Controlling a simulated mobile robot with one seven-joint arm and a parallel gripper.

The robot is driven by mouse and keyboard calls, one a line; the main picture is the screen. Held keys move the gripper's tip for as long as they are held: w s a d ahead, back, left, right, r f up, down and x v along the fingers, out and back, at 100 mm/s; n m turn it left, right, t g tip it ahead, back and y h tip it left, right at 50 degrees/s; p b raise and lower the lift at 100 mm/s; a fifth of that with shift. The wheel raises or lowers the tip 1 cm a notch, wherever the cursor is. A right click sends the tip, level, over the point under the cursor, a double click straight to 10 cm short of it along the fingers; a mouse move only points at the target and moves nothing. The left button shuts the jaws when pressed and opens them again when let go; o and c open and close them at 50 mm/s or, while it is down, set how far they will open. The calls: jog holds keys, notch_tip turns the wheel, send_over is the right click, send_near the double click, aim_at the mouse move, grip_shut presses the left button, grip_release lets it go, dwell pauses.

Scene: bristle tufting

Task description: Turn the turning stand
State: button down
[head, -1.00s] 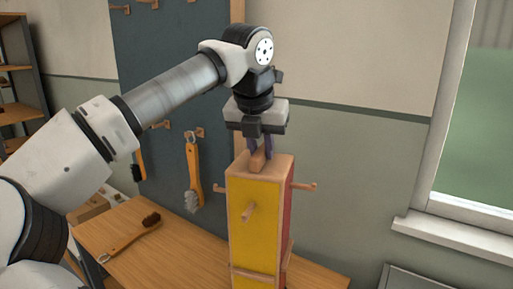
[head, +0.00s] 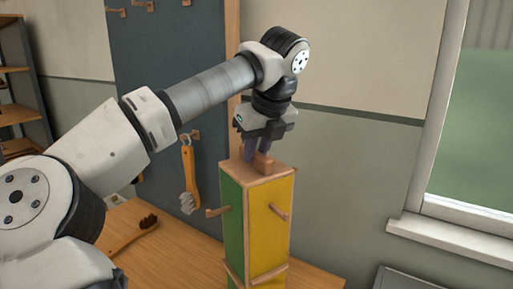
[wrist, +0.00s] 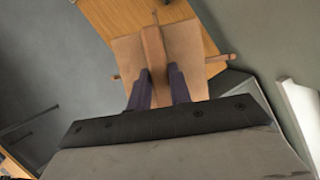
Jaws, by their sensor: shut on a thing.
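The turning stand (head: 264,225) is a tall wooden post on the table, with a green face on the left and a yellow face on the right in the head view. A wooden peg sticks out of each of these faces. A wooden handle bar (head: 265,163) stands on its top. My gripper (head: 256,155) is above the stand, pointing down, with its dark fingers shut on the handle. In the wrist view the handle (wrist: 153,48) runs between the two fingertips (wrist: 155,82), over the square top of the stand (wrist: 185,45).
The wooden table (head: 190,250) carries a brush (head: 125,238) lying at the left. Another brush (head: 189,180) hangs from a dark pegboard (head: 165,60) behind. A window sill (head: 450,236) is at the right. The wall right of the stand is bare.

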jog(key=n+g+y, duration=0.1)
jog(key=n, duration=0.3)
jog(key=shift+w+d+n+p, duration=0.1)
jog(key=shift+n+p, duration=0.2)
jog(key=shift+g, duration=0.3)
jog(key=c, duration=1.3)
grip_release()
jog(key=shift+r, duration=0.1)
